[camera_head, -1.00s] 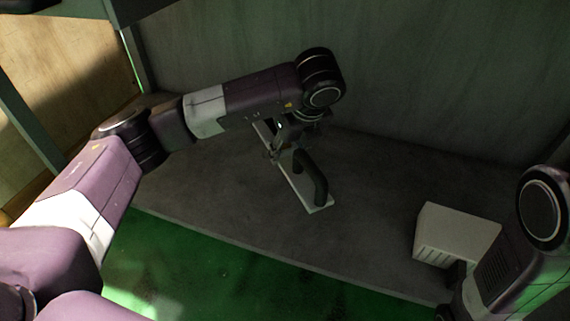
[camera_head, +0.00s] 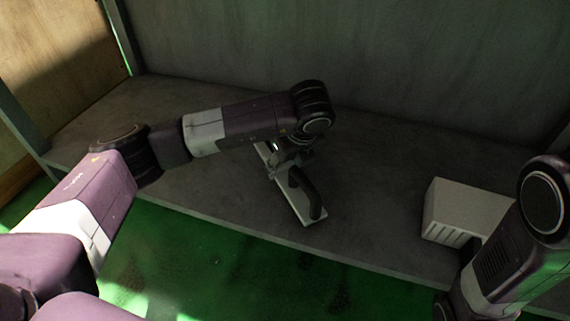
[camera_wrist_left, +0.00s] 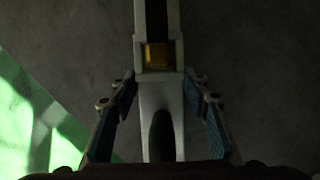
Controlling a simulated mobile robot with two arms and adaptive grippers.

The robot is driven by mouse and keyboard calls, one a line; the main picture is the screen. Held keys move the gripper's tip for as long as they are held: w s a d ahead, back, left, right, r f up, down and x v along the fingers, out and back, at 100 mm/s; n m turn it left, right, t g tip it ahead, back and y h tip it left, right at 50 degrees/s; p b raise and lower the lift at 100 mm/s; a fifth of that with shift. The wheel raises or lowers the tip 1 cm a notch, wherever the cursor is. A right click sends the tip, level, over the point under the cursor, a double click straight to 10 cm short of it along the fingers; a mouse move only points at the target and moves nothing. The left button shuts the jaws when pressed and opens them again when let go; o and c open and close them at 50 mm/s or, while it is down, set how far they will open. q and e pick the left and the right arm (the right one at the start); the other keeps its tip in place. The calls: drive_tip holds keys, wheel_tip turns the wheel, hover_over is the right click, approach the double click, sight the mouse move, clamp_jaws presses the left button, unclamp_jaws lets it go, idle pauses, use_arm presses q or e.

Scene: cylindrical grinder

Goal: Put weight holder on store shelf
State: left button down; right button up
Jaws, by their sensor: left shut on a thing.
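The weight holder is a long, flat pale plate (camera_head: 305,209) with a dark arched handle (camera_head: 309,190). My left gripper (camera_head: 284,166) is shut on it, and my wrist partly covers its far end. The holder is over the grey store shelf (camera_head: 210,185), slanting toward the front edge; I cannot tell whether it touches the surface. In the left wrist view, the holder's pale body (camera_wrist_left: 160,95) lies between the two fingers (camera_wrist_left: 160,112), with a yellow block (camera_wrist_left: 156,56) on it.
A white slotted box (camera_head: 462,212) is at the right of the shelf, beside my right arm. A grey wall (camera_head: 400,70) closes the back, and a post (camera_head: 25,135) stands at the left. The shelf is clear left of the holder. Green floor (camera_head: 200,260) lies in front.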

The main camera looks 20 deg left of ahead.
sight(294, 164)
use_arm(q)
wheel_tip(294, 164, down, 4)
drive_tip(key=shift+r+b, duration=0.25)
drive_tip(key=shift+b, duration=0.7)
drive_tip(key=c, duration=1.1)
unclamp_jaws()
drive_tip(key=p+v, duration=0.8)
drive_tip(key=v, duration=0.3)
drive_tip(key=shift+r, duration=0.1)
drive_tip(key=shift+s+d+r+p, duration=0.25)
drive_tip(key=shift+r+p, duration=0.15)
drive_tip(key=shift+p, duration=0.1)
